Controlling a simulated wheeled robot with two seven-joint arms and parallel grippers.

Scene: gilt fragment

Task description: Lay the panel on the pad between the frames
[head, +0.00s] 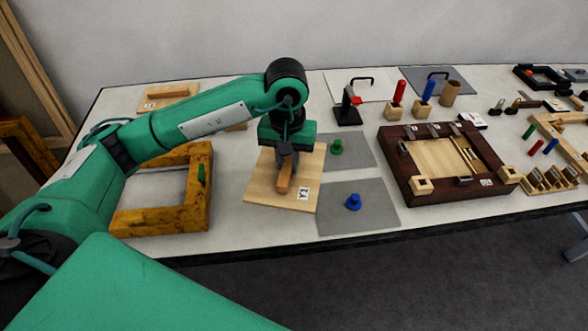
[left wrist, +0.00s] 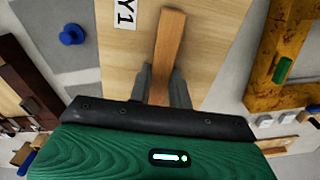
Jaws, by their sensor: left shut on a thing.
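The panel (head: 262,190) is a flat light wooden board with a bar handle (head: 284,178) and a white label that reads Y1 in the left wrist view (left wrist: 208,50). My left gripper (head: 286,165) is shut on the handle, fingers on both sides of it. The panel is left of two grey pads; I cannot tell whether it touches the table. One pad (head: 385,214) bears a blue knob (head: 353,202), the other (head: 358,151) a green knob (head: 336,147). A yellow worn frame (head: 160,219) lies left of the panel, a dark brown frame (head: 395,165) right of the pads. My right gripper is not in view.
A black stand (head: 348,112), red (head: 398,95) and blue (head: 428,92) handled tools stand behind the dark frame. Wooden racks (head: 553,178) and small parts lie at the far right. The table's front edge is close to the nearer pad.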

